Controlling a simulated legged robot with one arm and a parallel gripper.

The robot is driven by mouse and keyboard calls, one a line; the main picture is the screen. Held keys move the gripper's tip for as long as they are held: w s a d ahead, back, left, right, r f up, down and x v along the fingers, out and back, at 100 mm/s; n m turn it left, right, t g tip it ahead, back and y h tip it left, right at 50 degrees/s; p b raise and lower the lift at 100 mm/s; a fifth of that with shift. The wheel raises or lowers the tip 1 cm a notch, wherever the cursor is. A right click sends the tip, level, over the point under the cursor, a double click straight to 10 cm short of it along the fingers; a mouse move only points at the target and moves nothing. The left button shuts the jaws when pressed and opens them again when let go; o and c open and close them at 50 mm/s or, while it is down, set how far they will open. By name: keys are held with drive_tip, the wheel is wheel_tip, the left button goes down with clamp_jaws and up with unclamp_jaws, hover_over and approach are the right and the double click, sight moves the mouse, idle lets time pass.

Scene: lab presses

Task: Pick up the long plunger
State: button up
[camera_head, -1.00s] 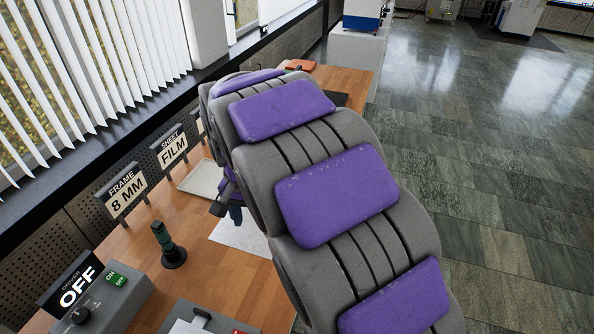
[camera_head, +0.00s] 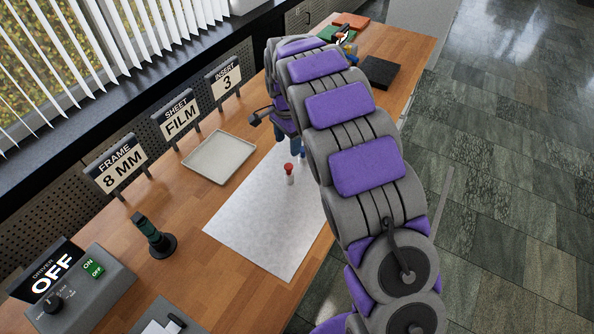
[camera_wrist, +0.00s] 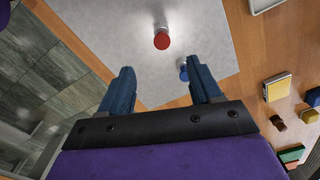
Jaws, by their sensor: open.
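A small upright plunger-like piece with a red top (camera_head: 289,173) stands on the white sheet (camera_head: 250,228); it also shows in the wrist view (camera_wrist: 161,40). A second piece with a blue top (camera_wrist: 183,70) stands near it in the wrist view, close to the right finger. I cannot tell which of the two is the long plunger. My gripper (camera_wrist: 163,88) is open and empty, its blue fingers apart above the sheet. The red-topped piece is beyond the fingertips, not between them. In the head view my arm partly hides the gripper (camera_head: 297,147).
A pale tray (camera_head: 219,158) lies beside the sheet. Signs reading frame 8 mm, sheet film and insert 3 line the wall side. A dark green stand (camera_head: 154,238), a driver box (camera_head: 75,290) and a black block (camera_head: 380,73) are on the table. The wrist view shows a yellow block (camera_wrist: 277,87).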

drive_tip(key=b, duration=0.1)
hover_over(291, 167)
drive_tip(key=a, duration=0.2)
wheel_tip(291, 167, down, 5)
drive_tip(key=shift+f, duration=0.15)
drive_tip(key=f, duration=0.2)
drive_tip(key=d+f+b, duration=0.1)
drive_tip(key=d+f, duration=0.1)
drive_tip(key=f, duration=0.1)
drive_tip(key=shift+f, duration=0.3)
drive_tip(key=f, duration=0.1)
drive_tip(key=a+f+b, duration=0.1)
drive_tip(key=f, duration=0.1)
drive_tip(key=f+b, duration=0.1)
drive_tip(key=f, duration=0.1)
drive_tip(key=shift+w+a+f, duration=0.15)
drive_tip(key=shift+w+a, duration=0.05)
drive_tip(key=shift+w, duration=0.1)
drive_tip(key=shift+d+f, duration=0.15)
drive_tip(key=shift+f, duration=0.05)
drive_tip(key=shift+d+r, duration=0.1)
drive_tip(key=shift+d, duration=0.25)
drive_tip(key=shift+c, duration=0.5)
drive_tip(key=shift+a, duration=0.4)
drive_tip(key=c, duration=0.7)
drive_tip(key=shift+d, duration=0.3)
clamp_jaws()
drive_tip(key=shift+r, duration=0.1)
